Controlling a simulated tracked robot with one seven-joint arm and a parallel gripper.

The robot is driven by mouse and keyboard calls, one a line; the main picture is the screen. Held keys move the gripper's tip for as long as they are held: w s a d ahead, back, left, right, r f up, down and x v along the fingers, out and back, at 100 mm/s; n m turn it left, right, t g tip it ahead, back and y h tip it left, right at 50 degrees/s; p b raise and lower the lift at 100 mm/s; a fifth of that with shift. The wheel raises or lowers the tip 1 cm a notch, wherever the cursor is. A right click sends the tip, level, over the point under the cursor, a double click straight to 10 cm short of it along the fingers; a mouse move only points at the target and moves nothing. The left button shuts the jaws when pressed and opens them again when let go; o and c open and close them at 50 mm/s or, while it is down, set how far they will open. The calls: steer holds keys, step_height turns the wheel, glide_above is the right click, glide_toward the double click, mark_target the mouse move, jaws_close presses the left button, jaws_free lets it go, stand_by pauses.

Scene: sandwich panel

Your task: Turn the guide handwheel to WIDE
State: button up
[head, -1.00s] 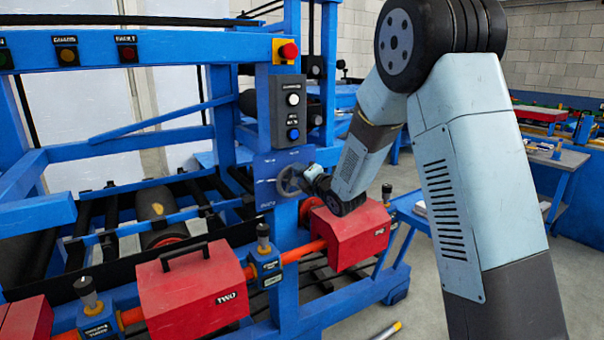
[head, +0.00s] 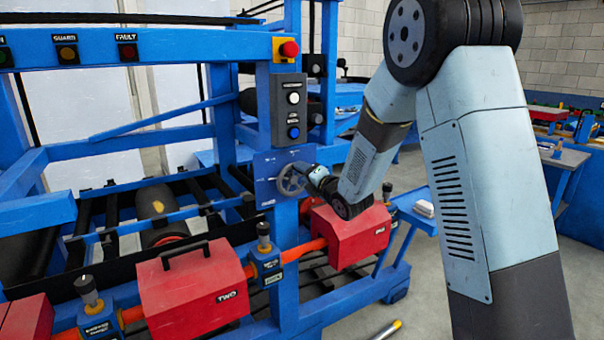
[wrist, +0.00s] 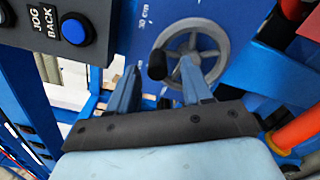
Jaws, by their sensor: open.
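The guide handwheel (head: 291,180) is a grey spoked wheel on a blue plate of the machine. In the wrist view the handwheel (wrist: 190,48) fills the top middle, with a black knob (wrist: 157,66) at its left side. My gripper (wrist: 158,68) is open, its two blue fingers pointing at the wheel. The knob appears between the fingertips in the picture; I cannot tell whether either finger touches it. The right finger overlaps the lower part of the wheel. In the head view my gripper (head: 309,174) is just right of the wheel. I cannot read a WIDE mark.
A grey button box (head: 289,110) with white and blue buttons hangs above the wheel; its blue JOG BACK button (wrist: 75,29) is at upper left in the wrist view. Red covers (head: 350,235) and an orange pipe (wrist: 299,130) lie below and right. A red emergency button (head: 289,49) is above.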

steer(key=v, duration=1.1)
steer(key=shift+s+d, duration=0.1)
steer(key=shift+d, duration=0.05)
